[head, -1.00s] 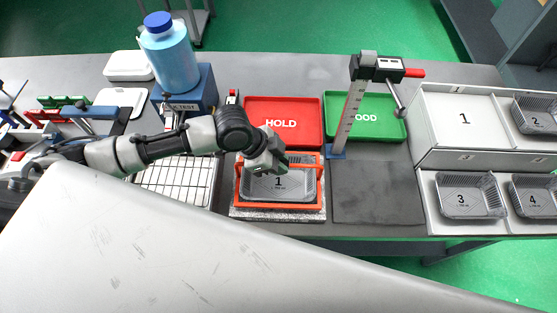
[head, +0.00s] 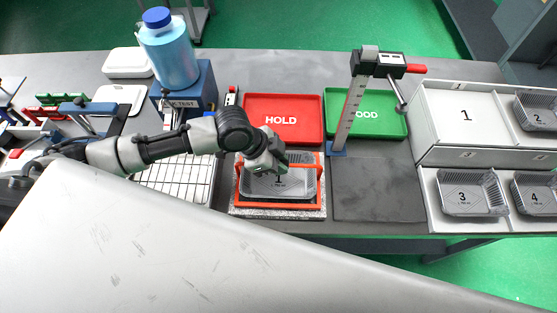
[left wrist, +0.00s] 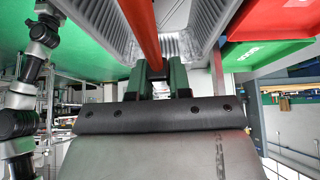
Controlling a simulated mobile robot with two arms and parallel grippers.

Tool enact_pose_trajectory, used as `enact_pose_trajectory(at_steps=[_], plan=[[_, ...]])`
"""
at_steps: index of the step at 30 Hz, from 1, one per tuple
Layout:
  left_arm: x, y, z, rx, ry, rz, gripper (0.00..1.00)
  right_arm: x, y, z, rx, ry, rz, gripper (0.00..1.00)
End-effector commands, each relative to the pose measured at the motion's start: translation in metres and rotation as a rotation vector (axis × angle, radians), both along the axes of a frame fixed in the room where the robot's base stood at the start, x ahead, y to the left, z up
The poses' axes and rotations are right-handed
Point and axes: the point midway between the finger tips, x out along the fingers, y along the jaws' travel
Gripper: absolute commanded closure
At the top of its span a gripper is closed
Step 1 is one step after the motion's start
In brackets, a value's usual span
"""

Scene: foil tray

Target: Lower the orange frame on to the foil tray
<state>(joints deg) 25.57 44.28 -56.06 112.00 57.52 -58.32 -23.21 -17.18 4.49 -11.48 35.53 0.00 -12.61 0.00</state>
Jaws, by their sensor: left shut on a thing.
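The orange frame (head: 267,205) is around the foil tray marked 1 (head: 252,185) on a speckled grey slab (head: 317,214) in the head view. My left gripper (head: 280,166) is shut on the frame's raised bar, above the tray. In the left wrist view the gripper (left wrist: 157,68) closes on the orange bar (left wrist: 141,30), with the ribbed tray wall (left wrist: 98,22) beyond it. I cannot tell whether the frame rests fully on the tray rim. My right gripper is not in view.
A red HOLD tray (head: 283,105) lies behind, and a green tray (head: 390,125) is to its right. A height gauge (head: 345,120) stands by the slab. A wire rack (head: 180,180) is at left. White boxes (head: 425,150) with foil trays are at right. A dark mat (head: 375,190) is bare.

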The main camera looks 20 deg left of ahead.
Motion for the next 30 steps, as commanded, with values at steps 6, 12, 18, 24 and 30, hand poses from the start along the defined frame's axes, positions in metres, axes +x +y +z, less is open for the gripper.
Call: enact_pose_trajectory(at_steps=[6,12,18,24,30], plan=[[0.0000,-0.0003,-0.0035,-0.001,-0.001,-0.001,1.00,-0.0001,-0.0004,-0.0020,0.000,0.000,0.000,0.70],[0.0000,-0.0003,-0.0064,-0.001,-0.001,-0.001,1.00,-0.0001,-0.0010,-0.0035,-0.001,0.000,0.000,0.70],[-0.0001,-0.0003,-0.0095,-0.001,-0.001,-0.001,1.00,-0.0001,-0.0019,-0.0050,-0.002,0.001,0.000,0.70],[0.0000,-0.0002,-0.0100,-0.001,-0.001,-0.001,0.63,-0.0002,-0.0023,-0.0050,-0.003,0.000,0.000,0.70],[-0.0001,-0.0002,-0.0100,0.000,0.000,0.000,0.51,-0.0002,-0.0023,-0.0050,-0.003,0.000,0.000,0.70]])
